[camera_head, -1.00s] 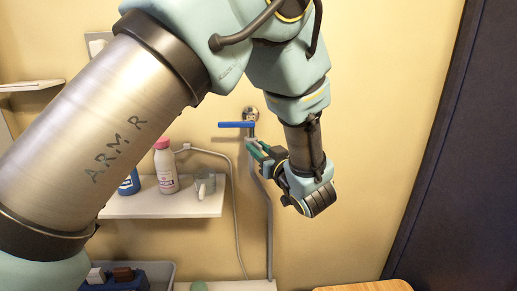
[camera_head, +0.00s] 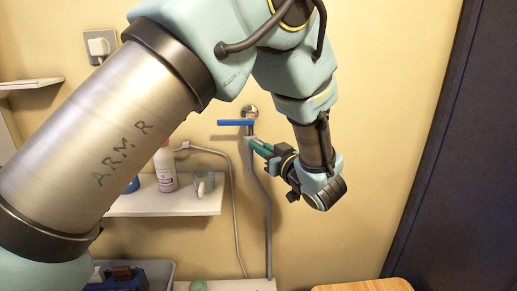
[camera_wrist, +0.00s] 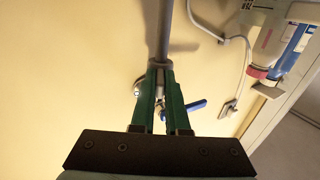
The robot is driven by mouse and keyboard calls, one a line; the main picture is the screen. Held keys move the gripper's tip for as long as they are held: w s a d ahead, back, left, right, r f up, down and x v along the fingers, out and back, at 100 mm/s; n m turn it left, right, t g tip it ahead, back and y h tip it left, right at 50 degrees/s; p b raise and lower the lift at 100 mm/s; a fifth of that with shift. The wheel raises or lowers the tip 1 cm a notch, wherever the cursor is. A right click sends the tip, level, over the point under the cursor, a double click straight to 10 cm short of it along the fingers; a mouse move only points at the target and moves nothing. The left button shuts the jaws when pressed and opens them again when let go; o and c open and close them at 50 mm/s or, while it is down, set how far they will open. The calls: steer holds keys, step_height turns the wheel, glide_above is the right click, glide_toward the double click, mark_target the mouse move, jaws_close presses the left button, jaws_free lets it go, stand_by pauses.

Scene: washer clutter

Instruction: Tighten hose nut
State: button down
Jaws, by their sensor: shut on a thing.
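A tap with a blue lever (camera_head: 236,123) sticks out of the wall; the lever also shows in the wrist view (camera_wrist: 188,109). A grey hose (camera_head: 263,200) hangs below the tap, and it runs upward in the wrist view (camera_wrist: 160,28). My gripper (camera_head: 252,144) is at the hose's top end, just under the tap. In the wrist view its green fingers (camera_wrist: 160,70) are closed around the hose end. The hose nut is mostly hidden between the fingers, so its seating on the tap cannot be seen clearly.
A dark panel (camera_head: 450,170) stands at right. The wall between is clear.

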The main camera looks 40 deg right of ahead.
steer(key=shift+w+r+y, duration=0.2)
steer(key=shift+w+y, duration=0.1)
steer(key=c, duration=1.1)
jaws_free()
steer(key=shift+o, duration=0.9)
steer(key=shift+w+f, duration=0.1)
steer(key=shift+w, duration=0.05)
steer(key=shift+d, duration=0.1)
steer(key=shift+s+f, duration=0.1)
steer(key=shift+s, duration=0.15)
steer(key=shift+s, duration=0.3)
steer(key=s+a+b, duration=0.1)
steer(key=s+b, duration=0.3)
steer(key=s, duration=0.6)
steer(key=shift+a, duration=0.35)
